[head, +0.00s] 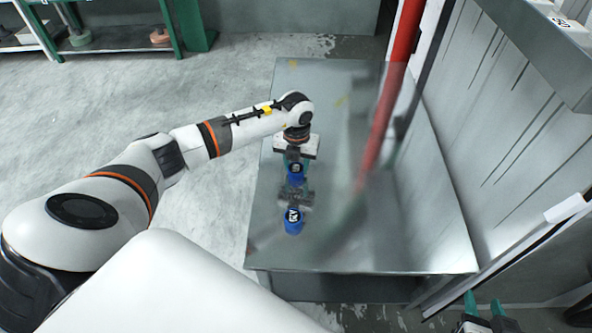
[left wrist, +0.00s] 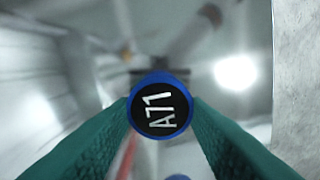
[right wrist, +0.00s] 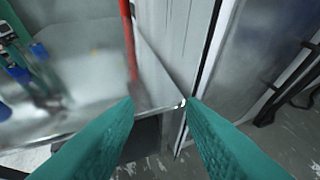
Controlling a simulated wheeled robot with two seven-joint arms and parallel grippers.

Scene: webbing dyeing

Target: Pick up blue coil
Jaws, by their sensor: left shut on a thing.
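A blue coil (head: 296,179) with a dark label sits between the green fingers of my left gripper (head: 293,163), over the metal table. In the left wrist view the blue coil (left wrist: 160,79), its black face marked A71, is between both fingertips. My left gripper is shut on it. A second blue coil (head: 293,227) with a white-marked label shows nearer the table's front edge; part of a blue thing (left wrist: 178,177) shows at the bottom of the left wrist view. My right gripper (head: 484,300) is open and empty, off the table's front right corner, also in its wrist view (right wrist: 160,102).
The shiny metal table (head: 420,240) carries blurred reflections. A red post (head: 397,60) rises at its right side, beside a grey wall panel (head: 510,110). A green-framed shelf (head: 120,45) stands at the back left. The right half of the table is clear.

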